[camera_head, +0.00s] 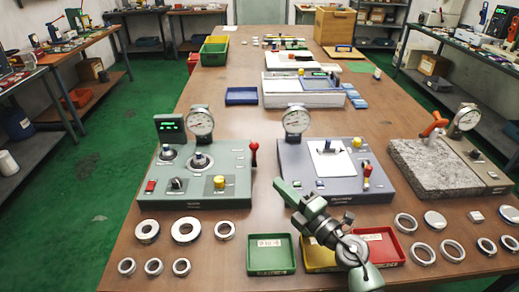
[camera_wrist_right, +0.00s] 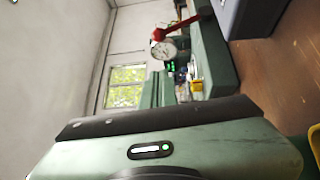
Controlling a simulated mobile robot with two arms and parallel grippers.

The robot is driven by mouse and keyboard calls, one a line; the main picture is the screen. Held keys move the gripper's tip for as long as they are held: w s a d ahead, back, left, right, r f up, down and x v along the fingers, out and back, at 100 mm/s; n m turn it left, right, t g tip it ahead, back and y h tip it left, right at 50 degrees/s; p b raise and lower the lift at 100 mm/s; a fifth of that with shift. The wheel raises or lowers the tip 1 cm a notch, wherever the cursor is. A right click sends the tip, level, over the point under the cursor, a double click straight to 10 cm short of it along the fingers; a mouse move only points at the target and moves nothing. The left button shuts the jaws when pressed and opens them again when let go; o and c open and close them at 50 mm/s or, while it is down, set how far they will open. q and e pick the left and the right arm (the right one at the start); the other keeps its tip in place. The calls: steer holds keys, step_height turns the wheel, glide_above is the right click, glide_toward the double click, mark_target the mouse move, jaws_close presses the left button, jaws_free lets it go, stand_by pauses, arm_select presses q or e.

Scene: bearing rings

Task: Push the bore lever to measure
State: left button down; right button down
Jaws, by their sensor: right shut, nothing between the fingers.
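The green bore gauge station (camera_head: 225,190) stands at the left of the table's middle, with a round dial (camera_head: 201,122) and a lit green display (camera_head: 170,125). Its lever with a red handle (camera_head: 254,152) stands upright at the right edge. The red lever also shows in the right wrist view (camera_wrist_right: 178,27), beside the dial (camera_wrist_right: 166,49). My right gripper (camera_head: 281,187) is shut and empty, in front of the gap between the green station and the grey-blue station. It is apart from the lever, to its lower right. My left gripper is not in view.
The grey-blue station (camera_head: 300,183) with its own dial and red-tipped lever stands just right of my gripper. Several steel rings (camera_head: 186,230) lie in front. Green (camera_head: 270,257), yellow (camera_head: 318,258) and red (camera_head: 392,243) trays lie at the front. A granite block (camera_head: 430,170) is at right.

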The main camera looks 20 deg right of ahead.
mark_target(254, 155)
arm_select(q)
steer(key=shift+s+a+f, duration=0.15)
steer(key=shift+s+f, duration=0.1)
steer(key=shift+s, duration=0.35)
arm_select(e)
steer(key=d+f+x, duration=0.1)
steer(key=d+x, duration=0.1)
steer(key=x, duration=1.1)
steer(key=shift+w+r+y, duration=0.25)
steer(key=shift+w+y, duration=0.05)
steer(key=shift+w, duration=0.1)
